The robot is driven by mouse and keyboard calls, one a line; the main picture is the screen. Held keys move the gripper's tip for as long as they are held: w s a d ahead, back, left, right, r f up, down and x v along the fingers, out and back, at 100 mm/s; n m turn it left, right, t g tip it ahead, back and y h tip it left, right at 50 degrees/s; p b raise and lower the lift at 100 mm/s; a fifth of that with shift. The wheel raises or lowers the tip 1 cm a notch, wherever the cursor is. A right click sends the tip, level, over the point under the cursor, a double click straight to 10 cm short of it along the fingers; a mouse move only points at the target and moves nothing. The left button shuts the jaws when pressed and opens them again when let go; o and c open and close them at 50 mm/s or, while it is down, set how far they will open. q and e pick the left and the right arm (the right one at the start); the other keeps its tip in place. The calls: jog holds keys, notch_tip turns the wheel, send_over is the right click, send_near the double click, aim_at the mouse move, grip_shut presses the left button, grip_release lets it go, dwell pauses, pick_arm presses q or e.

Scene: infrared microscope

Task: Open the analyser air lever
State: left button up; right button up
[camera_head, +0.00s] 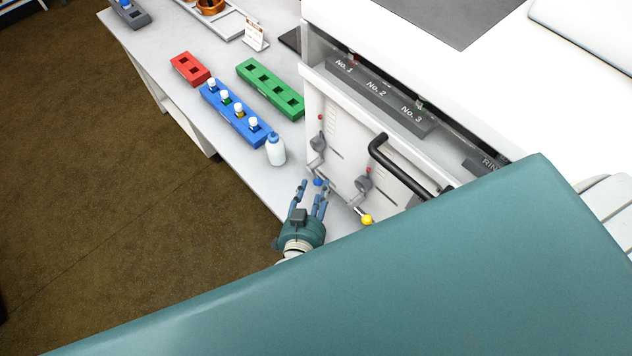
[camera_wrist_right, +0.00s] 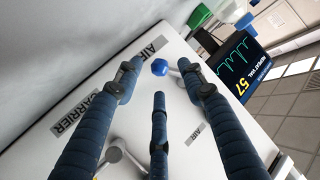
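A small lever with a blue knob (camera_head: 317,182) is on the white instrument's front panel, low at its left side. My left gripper is not in view.
A white bottle (camera_head: 275,149), a blue rack with vials (camera_head: 233,118), a green rack (camera_head: 270,88) and a red block (camera_head: 190,69) stand on the bench left of the instrument. A black handle (camera_head: 400,167) sticks out of the panel above the yellow knob. A monitor (camera_wrist_right: 243,66) shows behind.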

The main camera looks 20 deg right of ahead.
aim_at(317, 184)
jog(key=shift+x, duration=1.15)
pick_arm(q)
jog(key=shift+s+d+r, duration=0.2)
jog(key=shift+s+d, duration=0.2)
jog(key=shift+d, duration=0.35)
pick_arm(e)
jog(key=shift+w+d, duration=0.15)
jog(key=shift+w, duration=0.1)
jog(key=shift+c, duration=0.5)
jog(key=c, duration=0.9)
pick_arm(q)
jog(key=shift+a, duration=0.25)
pick_arm(e)
grip_shut()
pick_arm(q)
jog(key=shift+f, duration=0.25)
pick_arm(e)
jog(key=shift+f, duration=0.1)
